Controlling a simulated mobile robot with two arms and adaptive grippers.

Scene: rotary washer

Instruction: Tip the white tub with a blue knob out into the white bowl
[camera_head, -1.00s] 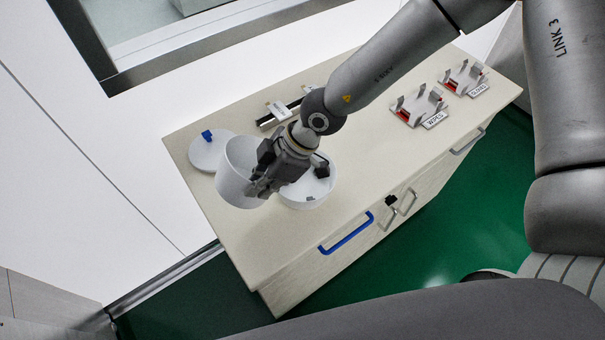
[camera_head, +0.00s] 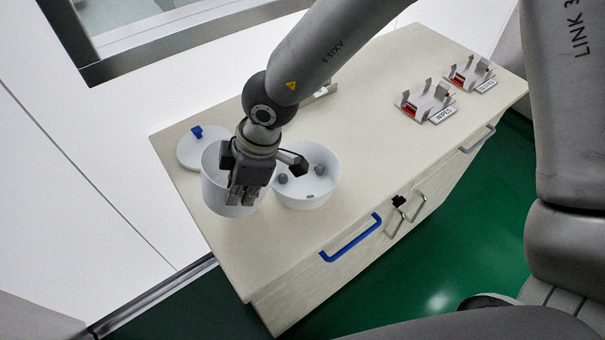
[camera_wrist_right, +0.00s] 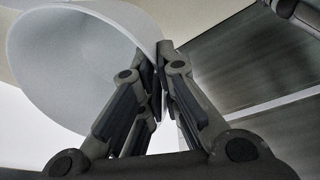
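The white tub (camera_head: 212,196) stands nearly upright at the left end of the counter, beside the bowl. It also shows in the wrist view (camera_wrist_right: 70,60), where its visible inner wall is bare. My right gripper (camera_head: 243,196) is shut on the tub's wall, with its fingers on either side of the rim (camera_wrist_right: 158,85). The white lid (camera_head: 192,156) with the blue knob (camera_head: 197,132) lies on the counter behind the tub. The white bowl (camera_head: 308,194) is right of the tub. It holds a few small grey pieces (camera_head: 319,170). My left gripper is not in view.
Two racks, labelled WIPES (camera_head: 425,100) and a second one (camera_head: 470,74), stand at the right of the counter (camera_head: 370,150). A blue drawer handle (camera_head: 350,240) sticks out at the front. The counter between bowl and racks is clear.

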